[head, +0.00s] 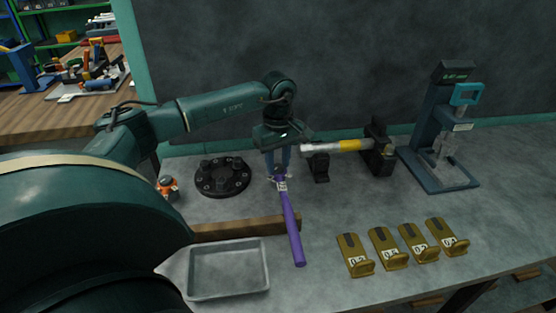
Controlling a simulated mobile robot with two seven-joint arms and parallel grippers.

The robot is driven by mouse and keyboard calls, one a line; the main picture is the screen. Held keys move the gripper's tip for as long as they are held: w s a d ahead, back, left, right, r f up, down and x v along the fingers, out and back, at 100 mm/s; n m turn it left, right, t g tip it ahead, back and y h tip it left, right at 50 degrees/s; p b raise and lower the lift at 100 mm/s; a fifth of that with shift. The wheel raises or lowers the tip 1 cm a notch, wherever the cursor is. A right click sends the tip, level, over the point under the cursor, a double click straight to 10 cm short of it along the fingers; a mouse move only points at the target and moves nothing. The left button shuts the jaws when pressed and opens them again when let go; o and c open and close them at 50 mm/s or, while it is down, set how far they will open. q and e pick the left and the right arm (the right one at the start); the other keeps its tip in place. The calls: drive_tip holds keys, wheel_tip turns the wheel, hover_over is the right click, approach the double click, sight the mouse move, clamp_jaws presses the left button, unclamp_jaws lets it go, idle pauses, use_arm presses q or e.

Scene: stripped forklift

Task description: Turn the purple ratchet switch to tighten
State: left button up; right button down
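The purple ratchet (291,228) lies on the grey bench with its long purple handle toward me and its metal head at the far end. Its small switch is too small to make out. My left gripper (278,173) points down at the ratchet's head. Its two fingers stand apart with a gap between them, and their tips are at or just above the head. I cannot tell whether they touch it. My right gripper is not in view.
A grey tray (229,269) and a wooden strip (235,228) lie left of the handle. A black bolted disc (222,177) is behind. A torque tester (440,130) stands right, with a hammer-like tool (340,146) beside it. Several brass numbered plates (354,254) lie at front right.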

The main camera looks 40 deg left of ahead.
sight(278, 167)
use_arm(q)
drive_tip(key=o, duration=0.4)
drive_tip(key=shift+o, duration=0.2)
wheel_tip(278, 167, up, 13)
idle(0.3)
drive_tip(key=shift+r, duration=0.1)
idle(0.4)
